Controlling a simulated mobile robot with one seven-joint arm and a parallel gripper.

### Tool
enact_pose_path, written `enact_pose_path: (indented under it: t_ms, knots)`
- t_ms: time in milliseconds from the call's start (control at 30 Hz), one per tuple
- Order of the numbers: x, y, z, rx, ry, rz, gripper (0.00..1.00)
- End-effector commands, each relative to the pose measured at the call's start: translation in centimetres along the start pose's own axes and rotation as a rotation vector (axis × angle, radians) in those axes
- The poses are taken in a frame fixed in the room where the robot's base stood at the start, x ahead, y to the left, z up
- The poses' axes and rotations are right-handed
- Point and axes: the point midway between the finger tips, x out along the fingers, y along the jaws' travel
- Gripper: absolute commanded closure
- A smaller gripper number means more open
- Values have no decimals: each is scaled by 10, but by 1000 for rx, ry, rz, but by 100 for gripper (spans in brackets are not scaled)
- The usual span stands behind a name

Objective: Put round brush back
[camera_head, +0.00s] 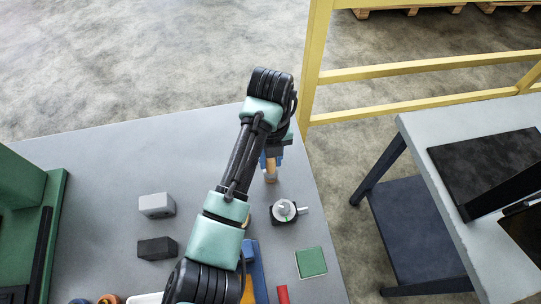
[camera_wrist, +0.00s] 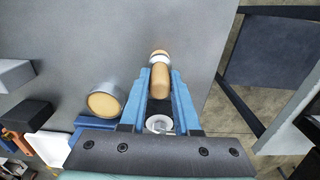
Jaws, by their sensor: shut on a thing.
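My gripper (camera_head: 271,160) is over the far right part of the grey table, its blue fingers pointing down. It is shut on the round brush (camera_head: 270,175), whose tan body shows below the fingers. In the wrist view, the brush (camera_wrist: 161,80) is a tan rounded cylinder with a pale band near its far end, held between the fingertips (camera_wrist: 160,92). I cannot tell whether its lower end touches the table. A round tan-topped thing (camera_wrist: 105,101) stands left of the fingers in the wrist view; my arm hides it in the head view.
A white dial on a black base (camera_head: 284,209) and a green square (camera_head: 312,262) lie nearer on the right. Light grey (camera_head: 156,204) and black (camera_head: 157,248) blocks stand left. A yellow railing (camera_head: 400,69) rises behind; a second table (camera_head: 420,130) stands right, across a gap.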

Motion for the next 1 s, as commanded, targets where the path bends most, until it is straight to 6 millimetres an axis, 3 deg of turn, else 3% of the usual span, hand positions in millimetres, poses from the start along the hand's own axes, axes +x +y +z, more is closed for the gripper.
enact_pose_path:
  t_ms: [300, 333, 500, 867, 1000]
  knots:
    - [4, 0, 0, -1, -1, 0, 100]
    - [3, 0, 0, -1, -1, 0, 66]
    - [2, 0, 0, -1, -1, 0, 40]
    - [-4, 0, 1, -1, -2, -1, 40]
    - [-25, 0, 2, -2, -6, -2, 40]
